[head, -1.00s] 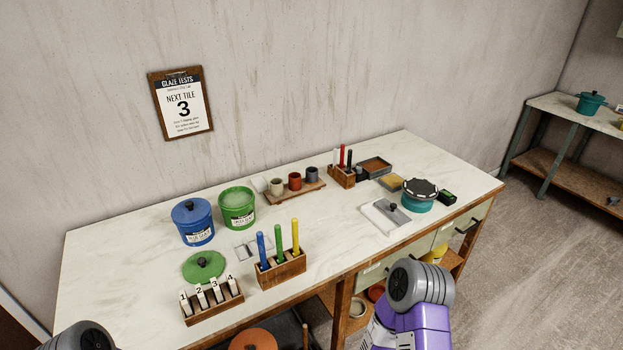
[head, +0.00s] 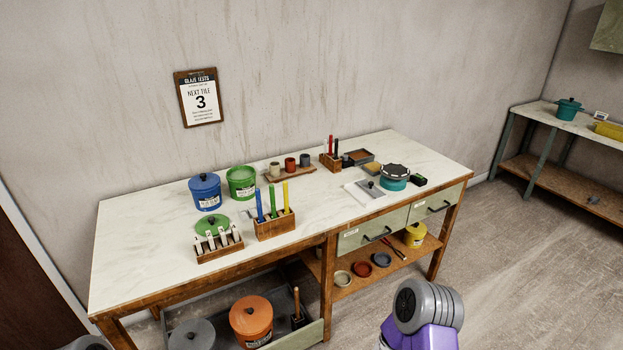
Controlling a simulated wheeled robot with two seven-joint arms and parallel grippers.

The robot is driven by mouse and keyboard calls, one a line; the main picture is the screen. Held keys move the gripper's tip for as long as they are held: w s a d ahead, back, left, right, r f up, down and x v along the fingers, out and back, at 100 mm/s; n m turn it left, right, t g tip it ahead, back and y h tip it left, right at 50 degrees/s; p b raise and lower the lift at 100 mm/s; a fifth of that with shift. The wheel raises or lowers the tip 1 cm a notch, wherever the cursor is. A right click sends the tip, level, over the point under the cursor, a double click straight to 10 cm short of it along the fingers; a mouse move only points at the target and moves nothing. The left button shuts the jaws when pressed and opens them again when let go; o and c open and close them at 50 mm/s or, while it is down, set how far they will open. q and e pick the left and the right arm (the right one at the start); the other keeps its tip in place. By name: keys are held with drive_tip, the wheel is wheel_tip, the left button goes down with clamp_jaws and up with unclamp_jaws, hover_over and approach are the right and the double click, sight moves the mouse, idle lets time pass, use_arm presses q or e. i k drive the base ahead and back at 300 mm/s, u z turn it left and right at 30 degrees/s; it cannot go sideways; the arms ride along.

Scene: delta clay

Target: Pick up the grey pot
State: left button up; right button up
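A grey pot (head: 192,335) with a knobbed grey lid stands at the bottom left, in a grey open tray below the tabletop. Only its upper part shows; the lower part is cut off by the picture edge. My left and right grippers are both out of view. Only a purple and grey part of my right arm shows at the bottom right, and a small grey part of my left arm at the bottom left edge. Neither visible arm part touches the pot.
An orange pot (head: 251,320) and a brush holder (head: 299,318) share the tray (head: 305,335) with the grey pot. The wooden-framed workbench (head: 140,248) overhangs it. Blue (head: 206,194) and green (head: 241,184) pots stand on top. Floor is clear at right.

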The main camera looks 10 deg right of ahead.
sight(305, 161)
drive_tip(key=z, duration=1.75)
drive_tip(key=i, duration=1.1)
drive_tip(key=z, duration=0.1)
